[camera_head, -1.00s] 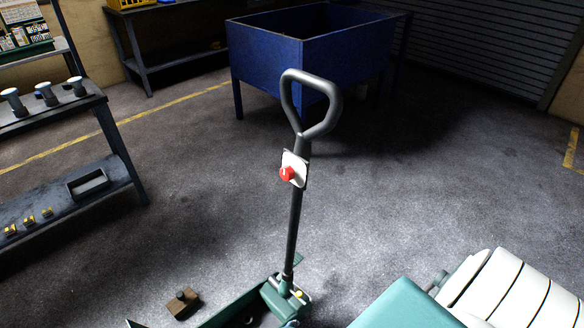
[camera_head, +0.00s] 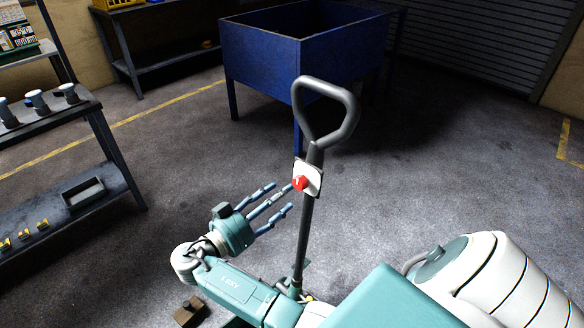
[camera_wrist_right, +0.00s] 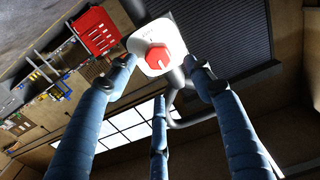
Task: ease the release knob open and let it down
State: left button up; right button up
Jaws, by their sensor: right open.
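The red release knob (camera_head: 299,183) sits on a pale plate (camera_head: 312,177) on the dark upright handle (camera_head: 307,225) of the trolley jack, below its looped grip (camera_head: 325,110). My right gripper (camera_head: 276,201) is open, with its fingers pointing at the knob from the left. Its fingertips are close to the knob in the head view; I cannot tell there whether they touch. In the right wrist view the knob (camera_wrist_right: 158,57) is ahead, between the spread fingers (camera_wrist_right: 160,85), with nothing gripped. My arm hides most of the jack's base. My left gripper is not in view.
A blue bin on legs (camera_head: 262,65) stands behind the handle. A dark shelf unit (camera_head: 95,165) with small items is on the left. A brown block (camera_head: 188,312) lies on the floor near my arm. Open floor surrounds the handle on the right.

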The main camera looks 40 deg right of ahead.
aim_at(297, 183)
jog(key=d+p, duration=0.1)
jog(key=d, duration=0.3)
jog(key=shift+w+d+r, duration=0.1)
jog(key=shift+d, duration=0.05)
jog(key=shift+w+d, duration=0.1)
jog(key=shift+d, duration=0.4)
jog(key=c, duration=1.1)
